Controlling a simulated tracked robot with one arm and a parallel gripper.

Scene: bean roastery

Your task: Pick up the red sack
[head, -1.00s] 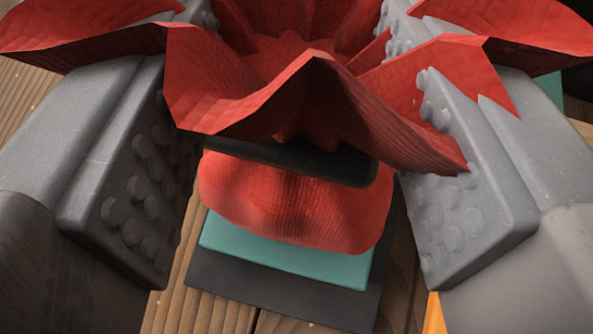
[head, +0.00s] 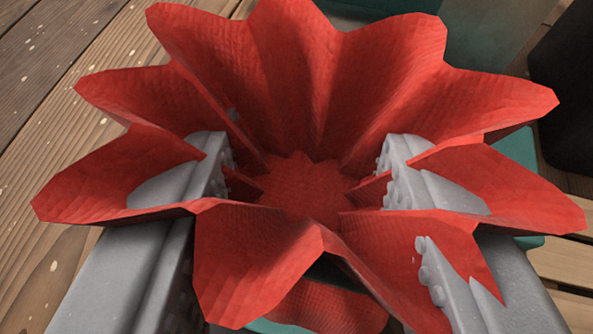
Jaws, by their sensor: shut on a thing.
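The red sack (head: 290,185) fills the middle of the head view, its frilled, flared top spread open toward the camera. My gripper (head: 300,195) has one grey studded finger on each side of the sack's neck, and it is shut on the sack. The sack's flaps cover parts of both fingers. A dark band shows under the front flap, with a little of the sack's rounded red body below it. Most of the body is hidden by the flared top.
A wooden plank surface (head: 60,110) lies at the left. A teal thing (head: 515,150) shows behind the sack at the right, and a black object (head: 570,90) stands at the right edge. Pale wooden slats (head: 565,262) lie at the lower right.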

